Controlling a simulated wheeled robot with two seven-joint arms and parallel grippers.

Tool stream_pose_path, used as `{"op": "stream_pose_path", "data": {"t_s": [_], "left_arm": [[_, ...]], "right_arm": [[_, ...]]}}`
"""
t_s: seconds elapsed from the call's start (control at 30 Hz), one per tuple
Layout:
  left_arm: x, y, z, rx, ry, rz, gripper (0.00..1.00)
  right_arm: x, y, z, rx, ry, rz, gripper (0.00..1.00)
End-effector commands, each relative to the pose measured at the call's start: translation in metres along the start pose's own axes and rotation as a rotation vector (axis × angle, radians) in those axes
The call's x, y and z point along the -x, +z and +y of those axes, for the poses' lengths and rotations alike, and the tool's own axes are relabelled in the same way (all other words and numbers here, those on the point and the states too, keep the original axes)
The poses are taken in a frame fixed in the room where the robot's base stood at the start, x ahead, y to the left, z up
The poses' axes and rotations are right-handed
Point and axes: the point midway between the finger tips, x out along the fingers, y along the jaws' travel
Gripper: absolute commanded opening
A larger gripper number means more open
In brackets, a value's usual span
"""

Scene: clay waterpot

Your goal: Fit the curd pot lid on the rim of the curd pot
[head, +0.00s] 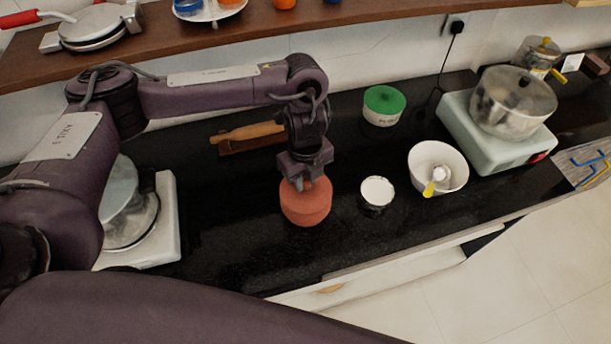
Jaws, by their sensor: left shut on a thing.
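The reddish clay curd pot (307,217) stands on the black counter near the middle of the head view. The clay curd pot lid (318,193) shows as the flat round top over it. The lid looks level and lined up with the pot. I cannot tell whether it rests on the rim or hangs just above it. My left gripper (304,184) points down from above and is shut on the top of the lid, hiding its middle. The pot's inside is hidden. My right gripper is not in view.
A small white-topped cup (377,191) stands close to the right, then a white bowl (452,177) with a yellow-handled spoon. A green-lidded tub (384,105) and a rolling pin (247,134) lie behind. A stove with a steel pot (513,102) is far right. The counter's front edge is near.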

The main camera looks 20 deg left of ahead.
Motion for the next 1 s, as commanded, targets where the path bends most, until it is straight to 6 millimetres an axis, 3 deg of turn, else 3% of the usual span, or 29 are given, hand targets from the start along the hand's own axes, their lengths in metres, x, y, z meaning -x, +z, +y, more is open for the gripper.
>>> {"op": "stream_pose_path", "data": {"t_s": [1.0], "left_arm": [[-0.0095, 0.0005, -0.0006, 0.0, -0.001, -0.001, 0.0]], "right_arm": [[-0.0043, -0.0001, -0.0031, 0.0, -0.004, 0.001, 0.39]]}}
